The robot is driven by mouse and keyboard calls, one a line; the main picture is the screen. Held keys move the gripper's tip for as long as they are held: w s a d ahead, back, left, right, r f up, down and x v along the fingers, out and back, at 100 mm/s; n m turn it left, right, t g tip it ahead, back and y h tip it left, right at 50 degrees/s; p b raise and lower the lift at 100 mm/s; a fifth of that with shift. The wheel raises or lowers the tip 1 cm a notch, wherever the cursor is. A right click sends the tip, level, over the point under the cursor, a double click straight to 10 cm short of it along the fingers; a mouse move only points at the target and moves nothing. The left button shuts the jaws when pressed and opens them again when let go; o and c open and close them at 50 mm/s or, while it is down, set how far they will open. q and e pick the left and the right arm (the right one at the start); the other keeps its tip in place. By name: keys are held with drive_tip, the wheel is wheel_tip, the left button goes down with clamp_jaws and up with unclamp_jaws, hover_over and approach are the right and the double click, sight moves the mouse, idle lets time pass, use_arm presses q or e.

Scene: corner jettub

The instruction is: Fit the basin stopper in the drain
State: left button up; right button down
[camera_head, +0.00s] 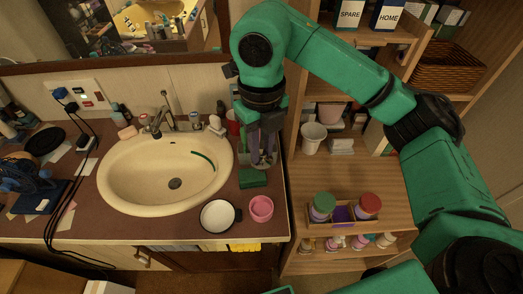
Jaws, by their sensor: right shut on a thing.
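The cream oval basin (120,172) is set into the brown counter, and its dark round drain (175,183) shows at the bottom. My right gripper (263,160) points down over the counter, to the right of the basin rim and apart from the drain. It is shut on a small greyish thing between its fingertips. The fingers hide most of this thing, so I cannot tell for sure whether it is the basin stopper. I see no other stopper clearly. My left gripper is not in view.
A green block (253,178) lies just below the right gripper. A white bowl with a dark rim (218,216) and a pink cup (261,208) stand at the front. The faucet (158,122) rises behind the basin. Cables (82,165) cross the left counter. Wooden shelves stand right.

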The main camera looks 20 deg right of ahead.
sight(262, 152)
drive_tip(key=shift+r+p, duration=1.25)
drive_tip(key=shift+r, duration=0.45)
drive_tip(key=shift+f, duration=0.1)
idle(0.5)
drive_tip(key=shift+f, duration=0.1)
drive_tip(key=d+f+n, duration=0.3)
drive_tip(key=f+n, duration=0.6)
drive_tip(key=n, duration=0.7)
drive_tip(key=s+d+f+n, duration=0.1)
drive_tip(key=d+f+n, duration=0.3)
drive_tip(key=f+n, duration=0.6)
drive_tip(key=n, duration=0.6)
drive_tip(key=shift+f+n, duration=0.2)
drive_tip(key=shift+n, duration=0.1)
idle(1.7)
